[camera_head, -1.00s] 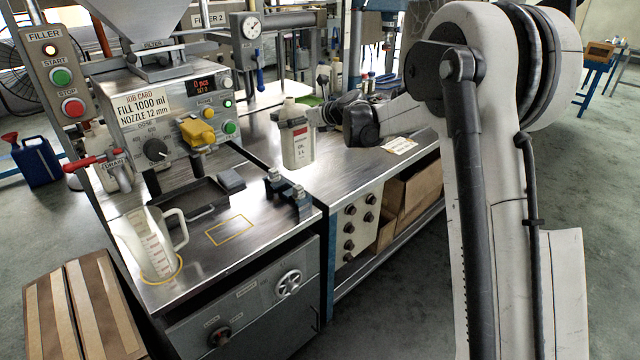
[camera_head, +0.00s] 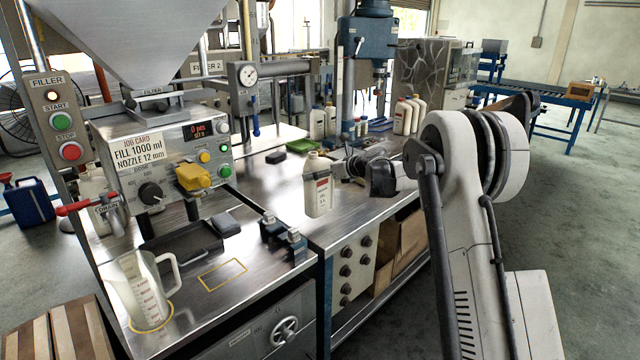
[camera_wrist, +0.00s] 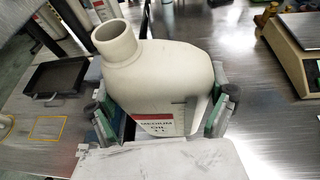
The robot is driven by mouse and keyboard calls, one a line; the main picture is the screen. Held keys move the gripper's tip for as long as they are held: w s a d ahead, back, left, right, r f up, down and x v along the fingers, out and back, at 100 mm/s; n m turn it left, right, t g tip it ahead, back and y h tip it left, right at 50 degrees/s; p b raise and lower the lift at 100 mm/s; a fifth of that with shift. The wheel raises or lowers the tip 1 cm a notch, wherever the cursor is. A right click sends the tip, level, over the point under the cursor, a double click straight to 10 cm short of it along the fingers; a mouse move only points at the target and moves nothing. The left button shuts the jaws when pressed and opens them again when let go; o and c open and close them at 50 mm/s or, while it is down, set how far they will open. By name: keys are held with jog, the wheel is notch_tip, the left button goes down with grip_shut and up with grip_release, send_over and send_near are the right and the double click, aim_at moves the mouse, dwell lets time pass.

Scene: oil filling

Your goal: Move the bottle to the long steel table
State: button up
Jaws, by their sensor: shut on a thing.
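The bottle (camera_head: 318,192) is a cream plastic bottle with an uncapped neck and a red-and-white label reading medium oil. In the head view it is upright over the left part of the long steel table (camera_head: 350,213); I cannot tell whether its base touches the top. My gripper (camera_head: 333,173) reaches it from the right and is shut on its body. In the wrist view the bottle (camera_wrist: 160,72) fills the middle, with the green-padded fingers of my gripper (camera_wrist: 162,113) on both sides. Its base is hidden there.
The filler bench (camera_head: 190,300) adjoins on the left, with a measuring jug (camera_head: 140,290), a black tray (camera_head: 185,243) and a blue clamp (camera_head: 283,238). White bottles (camera_head: 406,115) stand farther back. A scale (camera_wrist: 297,50) sits right in the wrist view. Bare steel surrounds the bottle's right side.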

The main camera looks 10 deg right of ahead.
aim_at(326, 181)
jog(key=shift+f, duration=2)
jog(key=shift+f+b, duration=0.2)
jog(key=shift+b, duration=0.15)
jog(key=o, duration=1.1)
jog(key=shift+r, duration=0.15)
